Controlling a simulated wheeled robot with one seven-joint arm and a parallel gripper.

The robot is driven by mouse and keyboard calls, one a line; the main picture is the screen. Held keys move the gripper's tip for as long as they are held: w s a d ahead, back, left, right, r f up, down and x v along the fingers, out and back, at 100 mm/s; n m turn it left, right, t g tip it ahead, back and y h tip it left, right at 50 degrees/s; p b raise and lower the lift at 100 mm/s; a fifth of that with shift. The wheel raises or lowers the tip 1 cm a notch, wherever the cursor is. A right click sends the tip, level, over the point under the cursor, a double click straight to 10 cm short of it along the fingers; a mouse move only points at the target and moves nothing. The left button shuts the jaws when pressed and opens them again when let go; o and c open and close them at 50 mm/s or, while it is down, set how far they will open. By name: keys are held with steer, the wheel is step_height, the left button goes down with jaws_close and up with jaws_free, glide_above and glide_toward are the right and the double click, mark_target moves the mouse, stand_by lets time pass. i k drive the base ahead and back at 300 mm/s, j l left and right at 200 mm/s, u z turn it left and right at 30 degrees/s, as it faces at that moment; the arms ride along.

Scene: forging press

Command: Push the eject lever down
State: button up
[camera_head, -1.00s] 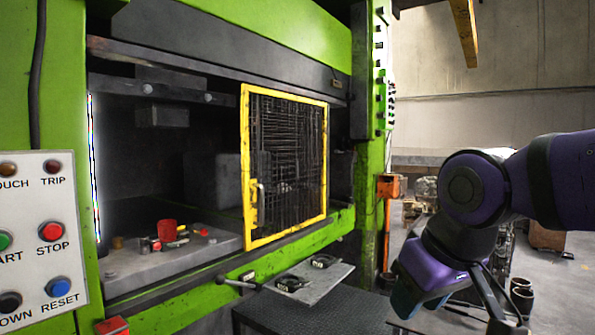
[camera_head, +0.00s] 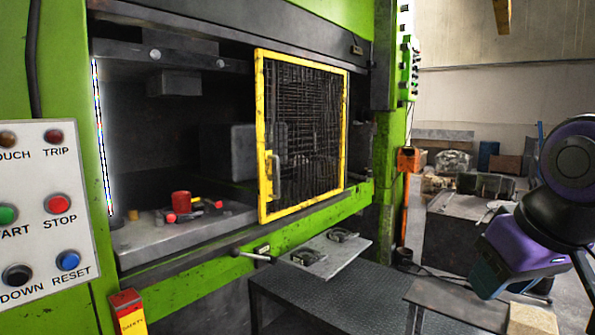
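A small lever (camera_head: 254,256) with a dark knob and a thin rod sticks out from the green lower beam of the press, left of centre. No label on it can be read; it looks like the eject lever. Its rod lies nearly level, sloping slightly. My purple and black arm comes in at the right edge. My gripper (camera_head: 503,272) is at the lower right, far to the right of the lever and touching nothing visible. Its fingers cannot be made out, so I cannot tell whether it is open.
A yellow-framed mesh guard (camera_head: 302,135) covers the right of the press opening. A red cylinder (camera_head: 181,203) and small parts lie on the press bed (camera_head: 185,233). A grey shelf (camera_head: 335,258) holds two dark clamps, above a dark table (camera_head: 330,293). A button panel (camera_head: 40,210) stands left.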

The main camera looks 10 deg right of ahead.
mark_target(234, 252)
steer(key=i+l+u, duration=0.15)
steer(key=i, duration=0.3)
steer(key=i+l+u, duration=0.1)
steer(key=i+l, duration=0.2)
steer(key=i, duration=0.1)
